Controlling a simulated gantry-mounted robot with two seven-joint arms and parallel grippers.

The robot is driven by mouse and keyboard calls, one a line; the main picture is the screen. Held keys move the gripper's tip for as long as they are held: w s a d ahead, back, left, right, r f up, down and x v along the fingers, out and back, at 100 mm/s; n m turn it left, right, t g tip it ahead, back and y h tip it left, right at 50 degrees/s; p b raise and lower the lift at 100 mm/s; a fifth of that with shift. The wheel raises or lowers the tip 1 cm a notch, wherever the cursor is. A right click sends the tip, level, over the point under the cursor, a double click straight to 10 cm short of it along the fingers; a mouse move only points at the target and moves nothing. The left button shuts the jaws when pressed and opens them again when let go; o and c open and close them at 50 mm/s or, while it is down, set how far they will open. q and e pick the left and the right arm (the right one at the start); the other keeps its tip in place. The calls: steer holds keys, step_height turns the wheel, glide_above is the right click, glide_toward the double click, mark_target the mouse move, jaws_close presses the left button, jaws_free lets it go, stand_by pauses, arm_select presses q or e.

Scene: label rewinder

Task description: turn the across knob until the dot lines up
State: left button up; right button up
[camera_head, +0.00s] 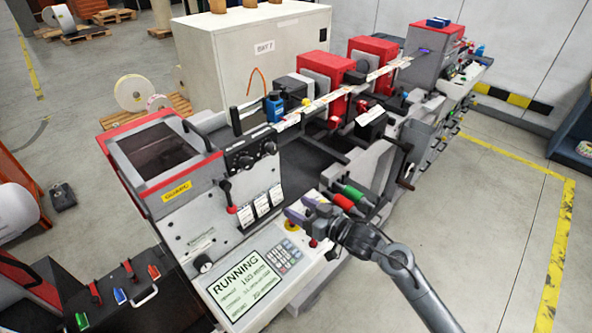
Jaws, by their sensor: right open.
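Two black round knobs (256,154) sit side by side on the dark panel at the top of the machine's front. A smaller dark knob (203,263) is at the lower left of the light front panel. I cannot read which one is the across knob, and no dot is clear at this size. My right gripper (297,207) is open and empty, its two fingers pointing left over the control panel near the keypad. It is apart from the knobs, to the right of and below the two black ones. My left gripper is not in view.
A screen (246,286) reads RUNNING beside a keypad (284,257). A black lever with a red collar (228,196) stands up from the front panel. Red and green handles (347,197) lie just right of my gripper. A guard window (155,152) is at left.

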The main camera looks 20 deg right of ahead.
step_height(320, 180, up, 3)
steer(key=w+d+b, duration=0.1)
steer(key=w+d, duration=0.1)
steer(key=t+b, duration=0.2)
glide_toward(275, 150)
arm_select(q)
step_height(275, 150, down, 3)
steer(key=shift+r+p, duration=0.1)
steer(key=shift+p, duration=0.6)
arm_select(e)
steer(key=shift+n, duration=0.5)
steer(key=x, duration=0.9)
steer(key=shift+w, duration=0.15)
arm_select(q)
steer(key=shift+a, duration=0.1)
arm_select(e)
steer(key=shift+f, duration=0.1)
steer(key=c, duration=1)
steer(key=shift+c, duration=0.2)
